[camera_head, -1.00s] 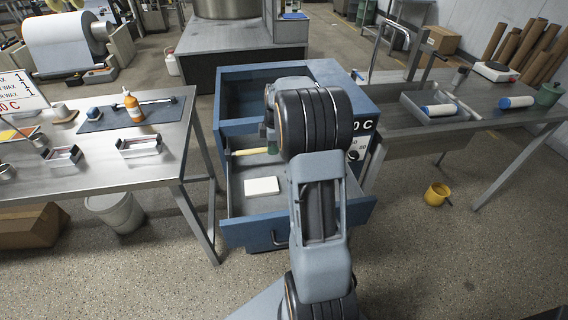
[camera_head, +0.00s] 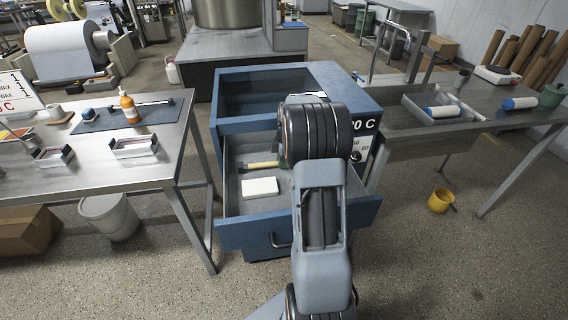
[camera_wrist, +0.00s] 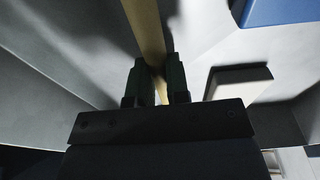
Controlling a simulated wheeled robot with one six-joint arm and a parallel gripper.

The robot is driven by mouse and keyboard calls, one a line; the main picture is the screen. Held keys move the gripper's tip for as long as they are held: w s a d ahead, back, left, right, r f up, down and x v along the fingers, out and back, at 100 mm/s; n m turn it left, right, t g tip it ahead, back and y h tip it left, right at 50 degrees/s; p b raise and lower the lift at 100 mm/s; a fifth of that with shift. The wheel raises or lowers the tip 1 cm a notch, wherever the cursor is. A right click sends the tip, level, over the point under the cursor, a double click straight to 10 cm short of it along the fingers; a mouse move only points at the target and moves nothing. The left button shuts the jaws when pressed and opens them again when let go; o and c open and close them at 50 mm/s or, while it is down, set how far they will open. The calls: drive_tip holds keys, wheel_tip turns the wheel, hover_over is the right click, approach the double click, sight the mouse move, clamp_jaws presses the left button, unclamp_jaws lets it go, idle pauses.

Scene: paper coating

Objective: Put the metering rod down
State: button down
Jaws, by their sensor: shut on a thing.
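My gripper (camera_wrist: 156,82) is shut on a yellowish bar-like handle (camera_wrist: 145,32), which runs between its fingers in the wrist view. In the head view this yellow-handled tool (camera_head: 262,165) is inside the open drawer, low over its floor, with a dark end at its left. I cannot tell whether it touches the floor. My arm hides its right part and most of my gripper. A thin silver rod with dark ends (camera_head: 155,102), which looks like the metering rod, lies on the blue-grey mat (camera_head: 95,124) on the left table, apart from my gripper.
The open drawer (camera_head: 245,235) of the blue cabinet (camera_head: 235,125) holds a white block (camera_head: 260,187), also seen in the wrist view (camera_wrist: 240,78). An orange bottle (camera_head: 130,107) and small trays stand on the left table. The right table (camera_head: 480,105) holds a grey tray. A yellow pot (camera_head: 440,200) is on the floor.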

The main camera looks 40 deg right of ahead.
drive_tip(key=c, duration=1.1)
unclamp_jaws()
wheel_tip(320, 180, up, 12)
drive_tip(key=d+p, duration=0.1)
drive_tip(key=shift+s+d, duration=0.15)
drive_tip(key=shift+s, duration=0.2)
